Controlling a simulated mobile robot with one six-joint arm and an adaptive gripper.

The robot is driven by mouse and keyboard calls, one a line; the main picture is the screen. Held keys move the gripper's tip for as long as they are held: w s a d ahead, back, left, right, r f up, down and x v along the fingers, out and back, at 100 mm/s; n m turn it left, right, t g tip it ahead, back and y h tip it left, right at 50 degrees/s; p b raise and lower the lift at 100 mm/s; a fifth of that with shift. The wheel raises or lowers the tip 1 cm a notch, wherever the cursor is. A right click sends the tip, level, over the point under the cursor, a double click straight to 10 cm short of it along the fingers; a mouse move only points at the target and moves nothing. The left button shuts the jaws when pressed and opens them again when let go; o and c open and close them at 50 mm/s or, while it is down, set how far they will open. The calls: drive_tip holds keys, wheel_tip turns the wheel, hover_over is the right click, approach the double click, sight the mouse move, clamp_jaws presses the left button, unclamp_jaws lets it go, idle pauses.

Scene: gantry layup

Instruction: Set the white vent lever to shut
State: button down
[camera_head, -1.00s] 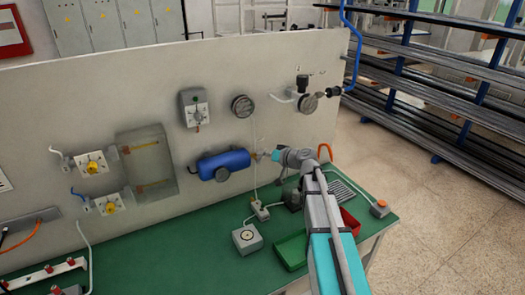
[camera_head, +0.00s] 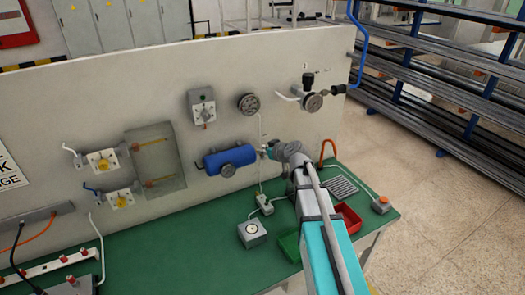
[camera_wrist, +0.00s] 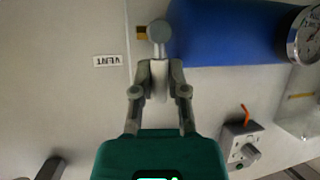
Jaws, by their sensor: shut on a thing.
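The white vent lever (camera_wrist: 160,82) shows in the wrist view, hanging from a round grey hub (camera_wrist: 160,32) beside the end of the blue tank (camera_wrist: 225,35). It points straight down in that picture, toward my gripper's palm. My gripper (camera_wrist: 160,70) is shut on the lever, one finger on each side. A small "VENT" label (camera_wrist: 107,61) appears upside down on the panel to the left of the lever. In the head view, my gripper (camera_head: 269,153) is at the right end of the blue tank (camera_head: 230,159); the lever is too small and covered there to make out.
A pressure gauge (camera_wrist: 308,35) sits on the tank. A grey switch box (camera_wrist: 242,145) is lower right in the wrist view. Below my arm, the green bench (camera_head: 185,250) holds a square dial box (camera_head: 252,233) and a red tray (camera_head: 347,219).

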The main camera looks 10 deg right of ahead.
drive_tip(key=shift+a, duration=0.1)
drive_tip(key=c, duration=0.6)
unclamp_jaws()
drive_tip(key=shift+c, duration=0.2)
drive_tip(key=shift+s+r, duration=0.1)
